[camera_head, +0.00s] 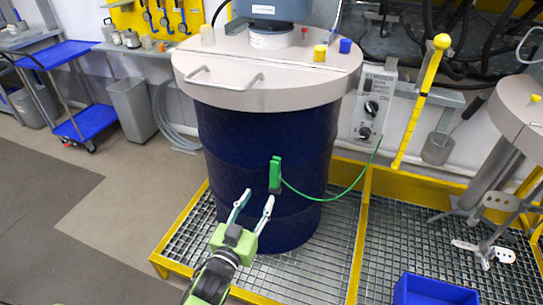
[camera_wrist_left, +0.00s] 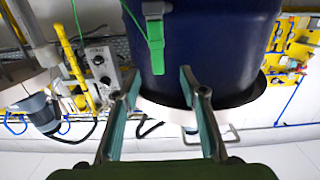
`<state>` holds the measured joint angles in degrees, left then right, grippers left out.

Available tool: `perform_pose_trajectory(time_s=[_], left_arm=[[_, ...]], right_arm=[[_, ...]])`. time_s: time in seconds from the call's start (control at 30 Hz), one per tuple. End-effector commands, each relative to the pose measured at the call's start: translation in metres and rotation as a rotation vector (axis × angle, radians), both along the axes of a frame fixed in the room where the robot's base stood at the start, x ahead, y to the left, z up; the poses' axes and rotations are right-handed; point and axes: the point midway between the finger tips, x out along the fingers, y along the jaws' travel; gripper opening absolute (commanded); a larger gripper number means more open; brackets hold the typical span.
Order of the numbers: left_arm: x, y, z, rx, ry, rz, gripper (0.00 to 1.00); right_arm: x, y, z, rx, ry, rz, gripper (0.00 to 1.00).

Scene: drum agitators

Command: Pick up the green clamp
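The green clamp (camera_head: 275,172) is fixed upright on the side of the dark blue drum (camera_head: 245,150), with a green cable running from its lower part to the right. In the left wrist view, which looks turned over, the clamp (camera_wrist_left: 155,38) hangs at the top centre against the drum. My left gripper (camera_head: 256,197) is open and empty in front of the drum, a little below and left of the clamp in the head view. In the wrist view its spread fingers (camera_wrist_left: 158,76) point toward the clamp, apart from it. My right gripper does not show.
The drum stands on a metal grating with a yellow rim (camera_head: 188,208). A grey control box (camera_head: 373,105) and a yellow bar (camera_head: 420,103) are behind at right. A blue crate (camera_head: 433,291) is at the lower right. Open floor (camera_head: 110,195) lies left.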

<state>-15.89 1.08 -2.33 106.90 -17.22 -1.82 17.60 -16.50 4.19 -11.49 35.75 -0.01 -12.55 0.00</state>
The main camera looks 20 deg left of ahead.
Motion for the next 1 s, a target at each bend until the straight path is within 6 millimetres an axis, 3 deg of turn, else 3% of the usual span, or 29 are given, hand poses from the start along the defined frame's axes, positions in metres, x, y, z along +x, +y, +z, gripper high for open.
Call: perform_pose_trajectory(time_s=[0.17,0.4,0.53,0.77,1.0], left_arm=[[0.017,0.0,0.01,-0.002,-0.018,0.001,0.39],[0.061,-0.002,0.01,-0.002,-0.016,0.0,0.39],[0.078,-0.003,0.008,-0.001,-0.015,0.001,0.39],[0.091,-0.004,0.009,-0.001,-0.014,0.001,0.39],[0.123,-0.009,0.014,-0.001,-0.014,0.001,0.39]], right_arm=[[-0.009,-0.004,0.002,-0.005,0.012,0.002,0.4],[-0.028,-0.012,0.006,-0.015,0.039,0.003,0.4],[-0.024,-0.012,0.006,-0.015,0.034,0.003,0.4],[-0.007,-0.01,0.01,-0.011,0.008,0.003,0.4],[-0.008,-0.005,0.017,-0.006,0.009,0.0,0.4]])
